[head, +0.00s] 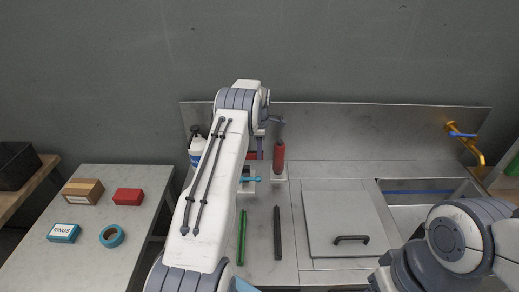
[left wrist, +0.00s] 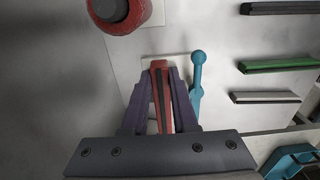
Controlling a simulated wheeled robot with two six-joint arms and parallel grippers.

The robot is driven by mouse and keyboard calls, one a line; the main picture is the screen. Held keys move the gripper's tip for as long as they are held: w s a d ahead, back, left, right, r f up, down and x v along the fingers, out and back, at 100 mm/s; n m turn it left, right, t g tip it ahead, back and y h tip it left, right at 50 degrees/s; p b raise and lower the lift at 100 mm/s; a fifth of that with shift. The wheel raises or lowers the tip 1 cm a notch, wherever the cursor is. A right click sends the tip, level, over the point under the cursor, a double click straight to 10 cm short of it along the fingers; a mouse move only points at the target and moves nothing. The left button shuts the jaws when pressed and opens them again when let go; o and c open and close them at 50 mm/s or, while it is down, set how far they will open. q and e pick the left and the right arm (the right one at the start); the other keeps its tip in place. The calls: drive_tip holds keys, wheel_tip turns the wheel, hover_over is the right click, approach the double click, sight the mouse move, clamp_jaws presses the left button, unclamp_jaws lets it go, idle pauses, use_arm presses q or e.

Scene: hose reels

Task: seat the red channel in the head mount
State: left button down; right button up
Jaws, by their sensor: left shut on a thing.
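My left gripper (left wrist: 163,88) is shut on the red channel (left wrist: 161,66), a long red piece with a dark groove, held between the two fingers. In the head view the left gripper (head: 260,143) is at the back of the counter, with part of the red channel (head: 254,155) showing beside it. A pale mount with a teal ball-ended lever (left wrist: 197,75) lies just beyond the channel's tip; the lever also shows in the head view (head: 250,179). I cannot tell whether the channel touches the mount. My right gripper is out of view.
A red cylinder (head: 279,160) stands close right of the left gripper. Green (head: 242,237) and black (head: 277,233) bars lie on the counter. A white bottle (head: 196,145) is behind my arm. A grey lid (head: 340,222), sink and brass tap (head: 468,145) are to the right.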

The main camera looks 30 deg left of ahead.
use_arm(q)
drive_tip(key=shift+d+f+b, duration=0.1)
drive_tip(key=shift+f+b, duration=0.25)
drive_tip(key=shift+f, duration=0.4)
drive_tip(key=shift+f+b, duration=1.5)
drive_tip(key=shift+f, duration=0.95)
drive_tip(key=shift+f+b, duration=1.2)
drive_tip(key=shift+f, duration=0.15)
idle(0.5)
drive_tip(key=shift+c, duration=0.6)
unclamp_jaws()
drive_tip(key=shift+r, duration=0.1)
